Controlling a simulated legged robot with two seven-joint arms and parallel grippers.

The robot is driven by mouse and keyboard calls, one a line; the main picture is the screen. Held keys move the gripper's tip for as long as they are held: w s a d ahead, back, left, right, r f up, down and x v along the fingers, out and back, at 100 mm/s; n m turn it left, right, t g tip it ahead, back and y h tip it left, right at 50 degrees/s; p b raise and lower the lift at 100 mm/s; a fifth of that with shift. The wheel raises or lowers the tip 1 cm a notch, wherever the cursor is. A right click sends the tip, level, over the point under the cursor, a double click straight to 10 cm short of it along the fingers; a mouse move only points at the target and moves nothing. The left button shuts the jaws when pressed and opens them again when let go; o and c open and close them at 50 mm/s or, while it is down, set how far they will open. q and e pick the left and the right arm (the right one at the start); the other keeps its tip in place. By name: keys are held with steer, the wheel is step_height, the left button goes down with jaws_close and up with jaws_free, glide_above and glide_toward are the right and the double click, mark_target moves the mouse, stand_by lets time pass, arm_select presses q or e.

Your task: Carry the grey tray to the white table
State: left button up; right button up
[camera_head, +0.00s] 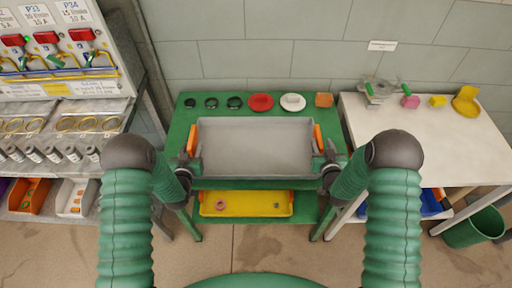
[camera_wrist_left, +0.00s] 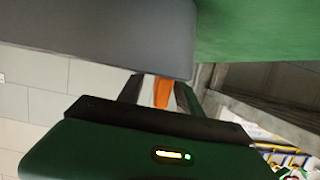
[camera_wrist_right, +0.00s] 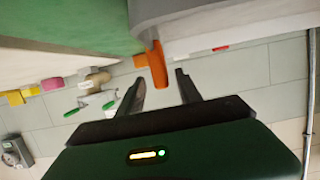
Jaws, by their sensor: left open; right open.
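The grey tray (camera_head: 255,148) rests on the green table (camera_head: 183,113), with an orange handle at each end. My left gripper (camera_head: 191,168) is at the tray's left end. In the left wrist view its open fingers (camera_wrist_left: 158,92) stand on either side of the left orange handle (camera_wrist_left: 162,93). My right gripper (camera_head: 328,160) is at the right end. In the right wrist view its open fingers (camera_wrist_right: 160,88) point at the right orange handle (camera_wrist_right: 157,66), whose end lies near the gap between them. The white table (camera_head: 440,145) stands to the right of the green table.
A yellow tray (camera_head: 246,204) sits on the lower shelf. A parts rack (camera_head: 65,110) stands left.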

mark_target(194, 142)
arm_select(q)
steer(key=x, duration=0.3)
steer(key=shift+w+a+f, duration=0.1)
steer(key=shift+w, duration=0.25)
arm_select(e)
steer(key=x, duration=0.3)
steer(key=shift+w+a, duration=0.1)
steer(key=shift+w, duration=0.25)
arm_select(q)
steer(key=shift+w+a+f, duration=0.15)
steer(key=shift+w+a, duration=0.05)
arm_select(e)
steer(key=shift+w+a+f, duration=0.1)
steer(key=shift+w+a, duration=0.1)
steer(key=shift+a, duration=0.05)
arm_select(q)
steer(key=shift+d, duration=0.2)
steer(key=c, duration=0.7)
arm_select(e)
steer(key=shift+d, duration=0.25)
steer(key=c, duration=0.7)
arm_select(q)
steer(key=shift+c, duration=1)
arm_select(e)
steer(key=shift+c, duration=1)
arm_select(q)
jaws_close()
arm_select(e)
jaws_close()
